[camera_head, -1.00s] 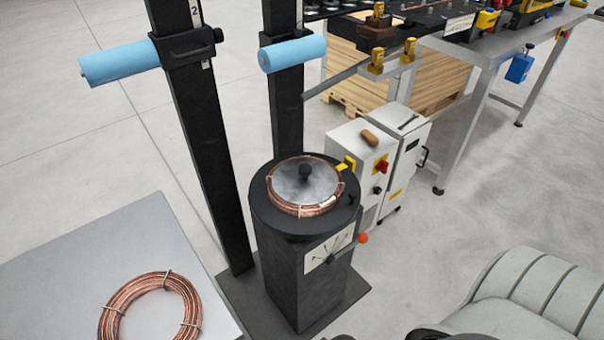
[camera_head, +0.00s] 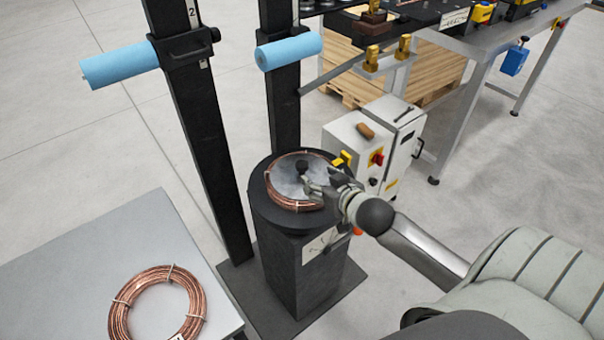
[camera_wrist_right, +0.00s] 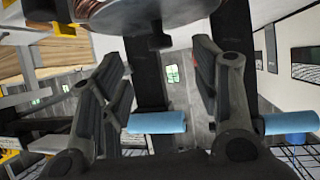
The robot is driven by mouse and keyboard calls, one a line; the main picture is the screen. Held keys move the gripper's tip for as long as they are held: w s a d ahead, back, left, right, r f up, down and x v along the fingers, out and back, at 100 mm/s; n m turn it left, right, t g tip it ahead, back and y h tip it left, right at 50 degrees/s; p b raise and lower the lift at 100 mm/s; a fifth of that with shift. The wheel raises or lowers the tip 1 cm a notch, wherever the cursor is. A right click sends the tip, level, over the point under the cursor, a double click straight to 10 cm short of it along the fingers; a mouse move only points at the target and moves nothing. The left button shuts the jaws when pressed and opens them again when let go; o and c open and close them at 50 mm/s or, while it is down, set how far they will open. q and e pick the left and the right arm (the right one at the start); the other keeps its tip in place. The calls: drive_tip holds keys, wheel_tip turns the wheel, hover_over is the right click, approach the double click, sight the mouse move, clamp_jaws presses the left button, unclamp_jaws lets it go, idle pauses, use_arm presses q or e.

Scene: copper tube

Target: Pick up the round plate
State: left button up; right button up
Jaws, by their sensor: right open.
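The round plate (camera_head: 285,182) is a grey metal disc with a black knob (camera_head: 302,166) at its middle. It lies within a copper coil (camera_head: 292,207) on top of the black pedestal. My right gripper (camera_head: 320,180) reaches in from the right, over the plate's right part beside the knob, and hides some of it. In the right wrist view, the plate (camera_wrist_right: 150,12) shows at the top edge, and the knob lies in the gap between the two open fingers. The gripper is empty. Whether it touches the knob I cannot tell. My left gripper is not in view.
A second copper coil (camera_head: 125,317) lies on a grey table (camera_head: 90,260) at the left. Two black posts with blue rollers (camera_head: 118,65) stand behind the pedestal (camera_head: 290,270). A white control box (camera_head: 372,150) stands close behind on the right.

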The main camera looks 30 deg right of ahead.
sight(304, 166)
drive_tip(key=shift+w+d+r, duration=0.1)
drive_tip(key=shift+w+d, duration=0.1)
drive_tip(key=shift+w, duration=0.25)
drive_tip(key=x, duration=0.5)
drive_tip(key=shift+a, duration=0.1)
drive_tip(key=shift+r+p+x, duration=0.15)
drive_tip(key=shift+p+x, duration=0.2)
drive_tip(key=shift+x, duration=0.95)
drive_tip(key=shift+r+p+x, duration=0.1)
drive_tip(key=shift+p+x, duration=0.25)
drive_tip(key=shift+x, duration=0.95)
drive_tip(key=shift+w, duration=0.1)
drive_tip(key=shift+r, duration=0.1)
clamp_jaws()
